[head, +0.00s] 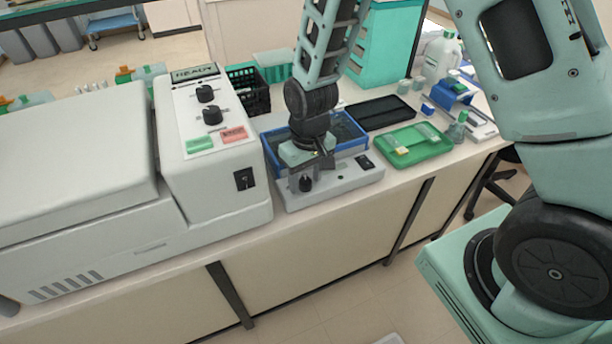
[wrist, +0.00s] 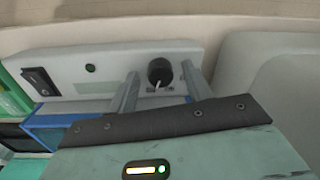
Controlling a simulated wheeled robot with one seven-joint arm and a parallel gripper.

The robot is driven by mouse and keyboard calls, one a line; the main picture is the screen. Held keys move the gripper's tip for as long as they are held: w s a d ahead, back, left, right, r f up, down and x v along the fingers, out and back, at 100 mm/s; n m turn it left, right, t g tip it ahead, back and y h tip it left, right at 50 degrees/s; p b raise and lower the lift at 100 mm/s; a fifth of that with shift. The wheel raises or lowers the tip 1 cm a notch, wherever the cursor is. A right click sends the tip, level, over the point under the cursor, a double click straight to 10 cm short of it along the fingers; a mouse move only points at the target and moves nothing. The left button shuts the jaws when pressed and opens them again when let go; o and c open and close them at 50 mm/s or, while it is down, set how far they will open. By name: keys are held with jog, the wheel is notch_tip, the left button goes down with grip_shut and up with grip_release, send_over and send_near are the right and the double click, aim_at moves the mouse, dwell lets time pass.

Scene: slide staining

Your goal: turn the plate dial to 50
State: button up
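The plate (head: 335,186) is a grey unit with a blue-rimmed tray on top, on the bench in the head view. Its black plate dial (head: 305,184) is on the front face, left of a black rocker switch (head: 366,162). The dial (wrist: 159,71) also shows in the wrist view, with a white pointer mark on its lower side; its scale is too small to read. My gripper (wrist: 160,70) is open, its two fingers spread to either side of the dial in that view. Contact with the dial cannot be told. In the head view my gripper (head: 308,163) hangs over the plate's front, just above the dial.
A large white machine (head: 205,165) with two black knobs and a READY display stands close at left. A green tray (head: 415,150) and a black tray (head: 380,113) lie to the right. A black crate (head: 249,94) is behind. The space in front of the bench is clear.

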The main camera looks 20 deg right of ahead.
aim_at(309, 179)
notch_tip(309, 179, up, 17)
jog(key=b, duration=0.2)
jog(key=shift+d+r, duration=0.2)
jog(key=shift+d, duration=0.2)
dwell(0.3)
jog(key=s+a+n, duration=0.2)
jog(key=s+a, duration=0.1)
jog(key=s, duration=0.7)
jog(key=s+a+f+n, duration=0.1)
jog(key=s+a+n, duration=0.2)
jog(key=s, duration=0.7)
jog(key=shift+s+a, duration=0.4)
jog(key=shift+a, duration=0.15)
jog(key=shift+f, duration=0.15)
